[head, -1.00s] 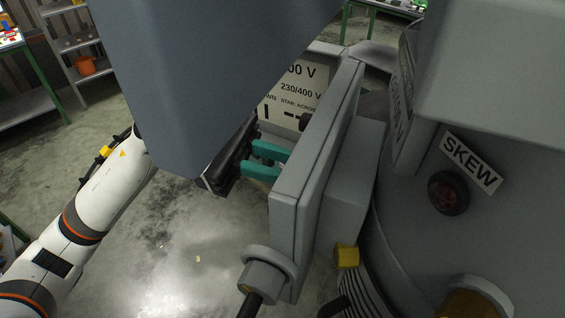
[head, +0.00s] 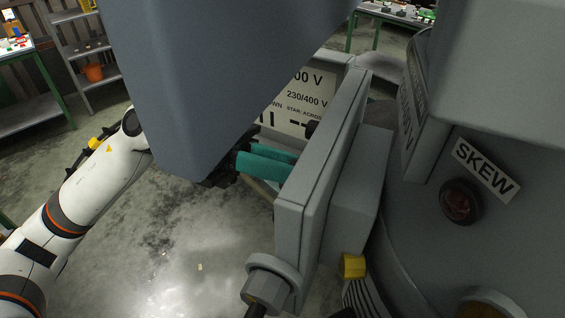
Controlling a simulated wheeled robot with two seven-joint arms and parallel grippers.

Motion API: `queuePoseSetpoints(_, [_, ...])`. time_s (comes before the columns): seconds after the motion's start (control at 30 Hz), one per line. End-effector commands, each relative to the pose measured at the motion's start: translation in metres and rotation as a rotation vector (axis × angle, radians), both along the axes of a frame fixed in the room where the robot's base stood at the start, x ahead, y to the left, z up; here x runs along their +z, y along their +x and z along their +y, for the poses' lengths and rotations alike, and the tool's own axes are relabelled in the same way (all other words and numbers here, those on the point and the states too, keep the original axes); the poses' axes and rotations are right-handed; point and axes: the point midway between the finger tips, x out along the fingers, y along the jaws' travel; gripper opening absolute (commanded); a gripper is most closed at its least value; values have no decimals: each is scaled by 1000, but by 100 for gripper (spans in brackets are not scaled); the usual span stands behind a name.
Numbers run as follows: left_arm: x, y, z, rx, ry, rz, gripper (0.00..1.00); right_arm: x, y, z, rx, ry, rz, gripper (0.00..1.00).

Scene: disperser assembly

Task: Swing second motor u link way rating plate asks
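The motor's terminal box (head: 318,175) stands in the middle of the head view with its cover edge toward me. A white rating plate (head: 303,98) shows inside it, reading "230/400 V" with "STAR: ACROS..." below. Its left part is hidden behind a large blue-grey block (head: 210,80). Dark link pieces show on the plate's lower part, too small to tell apart. My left gripper (head: 266,163) has teal fingers reaching into the box from the left, below the plate. Its fingertips are partly hidden by the box wall, so its opening is unclear. My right gripper is not seen.
A yellow fitting (head: 352,265) sits under the box. Shelves with an orange bucket (head: 93,73) and green-legged tables stand behind.

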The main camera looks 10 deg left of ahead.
Motion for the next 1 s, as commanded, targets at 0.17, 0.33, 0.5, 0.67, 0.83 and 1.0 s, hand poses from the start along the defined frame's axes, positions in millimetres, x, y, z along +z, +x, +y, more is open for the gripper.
queuePoseSetpoints(0.17, [0, -1, 0, -3, 4, 9, 0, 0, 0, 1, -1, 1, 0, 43])
queuePoseSetpoints(0.33, [0, -1, 0, -2, 4, 8, 0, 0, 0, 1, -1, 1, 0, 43])
queuePoseSetpoints(0.5, [0, -1, 0, -2, 3, 8, 36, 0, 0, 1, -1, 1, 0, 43])
queuePoseSetpoints(0.67, [0, 0, 0, 0, 2, 7, 43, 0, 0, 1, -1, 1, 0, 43])
queuePoseSetpoints(0.83, [0, 0, 1, 1, 2, 7, 43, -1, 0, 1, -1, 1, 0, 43])
queuePoseSetpoints(1.0, [-4, 4, 16, 5, 3, 8, 43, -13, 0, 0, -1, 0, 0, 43])
